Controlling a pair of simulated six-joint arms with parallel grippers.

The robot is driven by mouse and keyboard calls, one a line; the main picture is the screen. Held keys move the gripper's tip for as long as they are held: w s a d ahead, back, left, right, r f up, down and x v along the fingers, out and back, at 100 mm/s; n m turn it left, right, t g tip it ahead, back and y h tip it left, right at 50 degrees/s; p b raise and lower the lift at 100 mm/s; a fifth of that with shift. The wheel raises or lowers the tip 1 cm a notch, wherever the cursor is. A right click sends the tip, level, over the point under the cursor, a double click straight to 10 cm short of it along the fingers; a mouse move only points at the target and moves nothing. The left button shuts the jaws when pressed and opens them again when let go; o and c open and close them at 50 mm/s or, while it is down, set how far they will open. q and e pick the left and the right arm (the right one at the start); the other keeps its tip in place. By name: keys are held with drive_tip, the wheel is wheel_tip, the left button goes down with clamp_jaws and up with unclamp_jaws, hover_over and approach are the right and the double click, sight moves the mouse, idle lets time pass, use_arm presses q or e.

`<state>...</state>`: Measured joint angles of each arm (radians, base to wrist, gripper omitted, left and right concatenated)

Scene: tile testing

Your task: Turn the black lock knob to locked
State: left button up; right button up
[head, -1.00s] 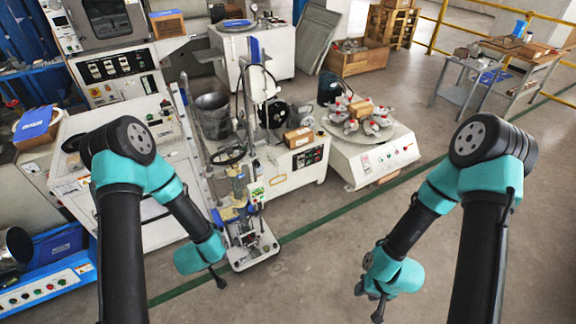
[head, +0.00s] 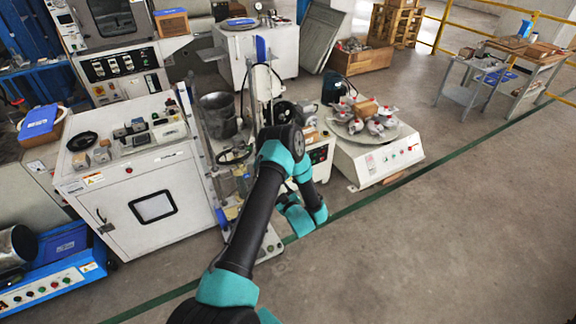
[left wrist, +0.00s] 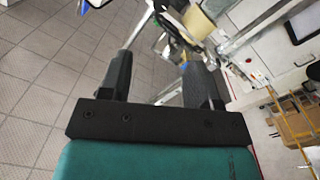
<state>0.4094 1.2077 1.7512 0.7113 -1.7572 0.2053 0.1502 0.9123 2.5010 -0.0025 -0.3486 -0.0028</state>
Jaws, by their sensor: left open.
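I cannot pick out the black lock knob with certainty. A black handwheel (head: 236,156) shows on the upright testing machine, just left of my left arm in the head view. My left arm reaches across the front of this machine and hides part of it. In the left wrist view my left gripper (left wrist: 158,60) is open, its two black fingers apart with nothing held between them. Beyond the fingers are metal posts, a pale yellow part (left wrist: 200,22) and a small blue part of a machine. My right gripper is out of view.
A white cabinet (head: 150,205) with small parts on top stands left of the machine. A white unit (head: 378,165) with a round table of red and grey parts stands to the right. The wrist view shows a tan frame (left wrist: 295,130).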

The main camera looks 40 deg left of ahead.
use_arm(q)
drive_tip(key=shift+s+a, duration=0.1)
drive_tip(key=shift+a, duration=0.05)
drive_tip(key=x, duration=1.7)
drive_tip(key=shift+a, duration=0.15)
drive_tip(key=c, duration=0.9)
